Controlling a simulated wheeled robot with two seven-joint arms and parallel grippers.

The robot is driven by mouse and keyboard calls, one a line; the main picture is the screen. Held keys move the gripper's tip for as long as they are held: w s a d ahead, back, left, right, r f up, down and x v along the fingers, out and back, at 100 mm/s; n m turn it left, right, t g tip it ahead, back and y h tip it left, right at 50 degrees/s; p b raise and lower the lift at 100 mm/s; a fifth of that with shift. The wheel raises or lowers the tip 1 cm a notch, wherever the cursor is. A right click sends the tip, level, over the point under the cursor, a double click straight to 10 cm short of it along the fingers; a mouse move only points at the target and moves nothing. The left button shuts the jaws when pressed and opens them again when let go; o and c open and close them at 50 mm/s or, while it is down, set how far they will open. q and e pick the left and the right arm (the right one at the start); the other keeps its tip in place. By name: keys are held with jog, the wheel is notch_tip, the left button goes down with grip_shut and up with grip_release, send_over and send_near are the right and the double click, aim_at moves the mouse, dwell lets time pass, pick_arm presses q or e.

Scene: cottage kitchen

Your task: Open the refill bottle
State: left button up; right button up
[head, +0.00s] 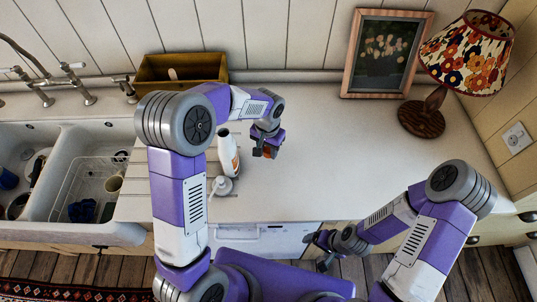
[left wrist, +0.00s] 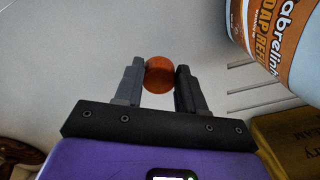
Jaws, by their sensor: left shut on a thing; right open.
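The refill bottle (head: 229,157) is white with an orange label and stands on the worktop. In the left wrist view its label (left wrist: 290,30) reads in part "SOAP REFILL". My left gripper (head: 267,150) is to the right of the bottle, apart from it. It is shut on a small round orange cap (left wrist: 159,75), held between the fingertips and clear of the bottle. The bottle's top shows no orange cap in the head view. My right gripper (head: 323,247) is open and empty, low in front of the worktop's front edge.
A pump dispenser (head: 222,187) stands just in front of the bottle. A yellow-brown box (head: 180,68) is behind, the sink (head: 75,150) at left. A framed picture (head: 386,54) and a lamp (head: 462,60) are at the back right. The worktop's middle right is clear.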

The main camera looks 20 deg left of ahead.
aim_at(268, 151)
pick_arm(q)
notch_tip(268, 151, down, 4)
jog(key=shift+r, duration=0.1)
jog(key=shift+w+f, duration=0.1)
jog(key=shift+f, duration=0.2)
jog(key=shift+f+b, duration=0.2)
jog(key=shift+b, duration=0.15)
jog(key=o, duration=1.2)
jog(key=shift+c, duration=0.2)
jog(key=shift+r, duration=0.15)
